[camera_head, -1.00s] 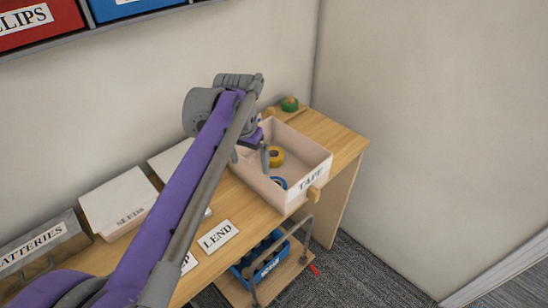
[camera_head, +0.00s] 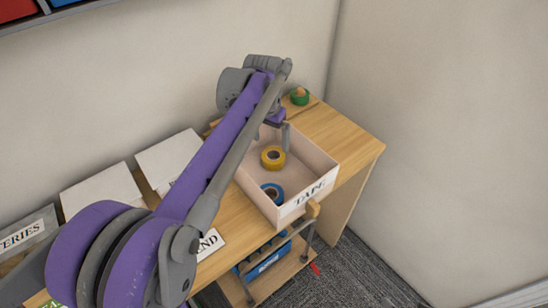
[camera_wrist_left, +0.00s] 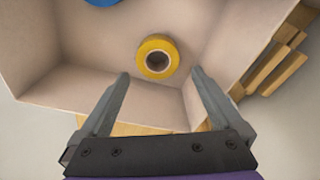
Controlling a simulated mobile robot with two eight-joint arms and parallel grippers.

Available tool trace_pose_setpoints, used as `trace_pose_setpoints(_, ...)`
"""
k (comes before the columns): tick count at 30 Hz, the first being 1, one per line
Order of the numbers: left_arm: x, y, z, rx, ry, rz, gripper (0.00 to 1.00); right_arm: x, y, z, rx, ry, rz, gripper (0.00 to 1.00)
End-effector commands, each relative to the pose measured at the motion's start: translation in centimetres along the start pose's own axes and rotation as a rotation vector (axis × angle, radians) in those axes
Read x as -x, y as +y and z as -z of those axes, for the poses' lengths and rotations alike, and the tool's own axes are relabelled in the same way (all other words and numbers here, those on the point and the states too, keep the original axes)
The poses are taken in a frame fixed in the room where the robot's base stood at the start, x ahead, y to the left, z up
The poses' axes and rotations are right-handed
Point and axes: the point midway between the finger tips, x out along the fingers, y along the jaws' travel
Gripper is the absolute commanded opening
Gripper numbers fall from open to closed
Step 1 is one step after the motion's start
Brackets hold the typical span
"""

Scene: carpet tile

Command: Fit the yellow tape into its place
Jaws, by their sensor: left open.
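The yellow tape (camera_head: 273,156) is a roll lying flat on the floor of the pale box labelled TAPE (camera_head: 309,191), towards its back. In the left wrist view the yellow tape (camera_wrist_left: 157,57) lies just beyond the fingertips, with its dark centre hole facing me. My left gripper (camera_head: 283,133) is over the back part of the box. In the left wrist view the left gripper (camera_wrist_left: 160,76) is open, with nothing between its fingers. A blue tape (camera_head: 271,193) lies in the box nearer the label. My right gripper is not in view.
A green tape roll (camera_head: 300,96) stands on the wooden desk (camera_head: 345,133) behind the box. White boxes (camera_head: 103,190) and a LEND card (camera_head: 207,243) are to the left. A blue crate (camera_head: 266,261) sits on the shelf below. Walls close off the back and right.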

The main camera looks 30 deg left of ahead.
Motion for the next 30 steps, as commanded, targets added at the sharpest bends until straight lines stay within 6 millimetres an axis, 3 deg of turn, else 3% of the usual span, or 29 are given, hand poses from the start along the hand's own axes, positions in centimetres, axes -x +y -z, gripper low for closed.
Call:
trace_pose_setpoints(5,-1.3,0.1,0.0,0.0,0.0,0.0,1.0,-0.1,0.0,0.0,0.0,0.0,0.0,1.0)
trace_pose_setpoints(15,-5.8,0.4,-0.4,-0.001,0.0,0.0,1.0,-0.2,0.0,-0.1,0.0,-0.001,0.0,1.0)
trace_pose_setpoints(23,-6.1,0.4,-0.4,-0.001,0.0,0.0,1.0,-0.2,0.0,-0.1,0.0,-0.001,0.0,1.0)
trace_pose_setpoints(25,-6.1,0.4,-0.4,-0.001,0.0,0.0,0.93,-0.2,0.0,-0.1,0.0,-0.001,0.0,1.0)
trace_pose_setpoints(30,-6.1,0.4,-0.4,-0.001,0.0,0.0,0.62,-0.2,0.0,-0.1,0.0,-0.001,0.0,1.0)
